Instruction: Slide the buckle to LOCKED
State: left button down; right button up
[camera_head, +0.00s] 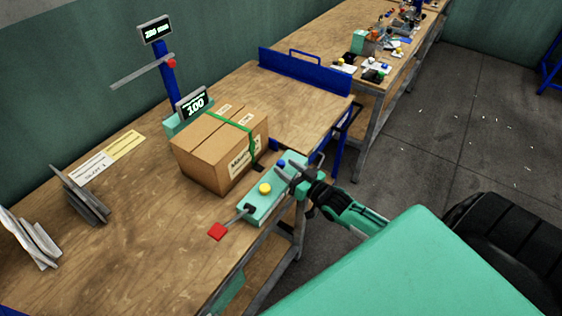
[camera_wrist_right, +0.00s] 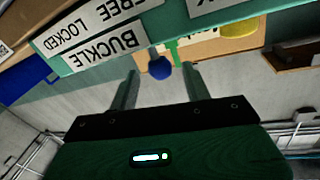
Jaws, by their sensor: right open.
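The blue buckle knob (camera_head: 281,163) is at the far end of a teal control box (camera_head: 256,204) on the table's front edge. In the right wrist view the blue knob (camera_wrist_right: 159,67) appears between my two fingertips, with a gap each side; contact cannot be judged. Upside-down labels there read BUCKLE (camera_wrist_right: 103,49), LOCKED (camera_wrist_right: 66,37) and FREE (camera_wrist_right: 122,9). My right gripper (camera_head: 286,172) is open beside the box. A green strap (camera_head: 232,121) runs over a cardboard box (camera_head: 205,155) behind it. My left gripper is not in view.
A yellow button (camera_head: 265,188) and a lever with a red paddle (camera_head: 217,231) are on the control box. A display reading 100 (camera_head: 195,102) stands behind the carton. Grey plates (camera_head: 80,195) stand at left. The front left tabletop is clear.

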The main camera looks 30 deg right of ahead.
aim_at(281, 163)
jog(key=shift+w+a, duration=0.2)
jog(key=shift+w, duration=0.65)
jog(key=shift+w+a, duration=0.15)
jog(key=shift+w, duration=0.65)
jog(key=shift+d, duration=0.1)
grip_shut()
